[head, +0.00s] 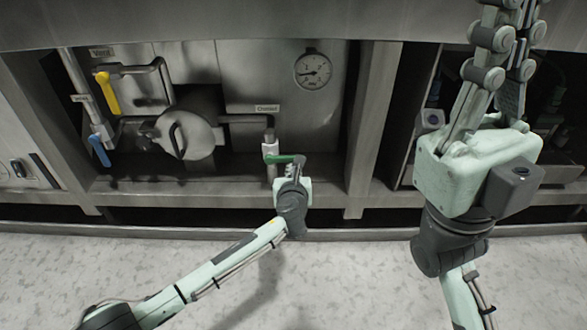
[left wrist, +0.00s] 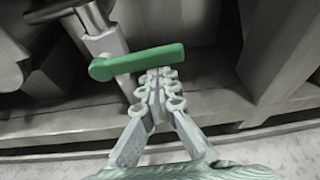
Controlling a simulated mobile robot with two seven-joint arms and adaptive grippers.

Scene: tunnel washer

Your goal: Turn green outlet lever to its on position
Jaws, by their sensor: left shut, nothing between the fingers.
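The green outlet lever (head: 279,159) is at the end of a short vertical pipe (head: 270,145), in the lower part of the open metal bay. It points to the right, roughly level, across the pipe. In the left wrist view the green lever (left wrist: 140,61) runs from its pivot at left to its free end at right. My left gripper (head: 296,163) is shut and empty, with its fingertips (left wrist: 160,74) right at the lever; I cannot tell whether they touch it. My right gripper (head: 512,25) is raised at the right, its fingers pointing up, close to the camera.
A yellow lever (head: 108,93) and a blue lever (head: 99,150) are on pipes at the bay's left. A round hatch (head: 187,136) sits in the middle and a gauge (head: 313,70) above right. A metal post (head: 371,120) bounds the bay's right side.

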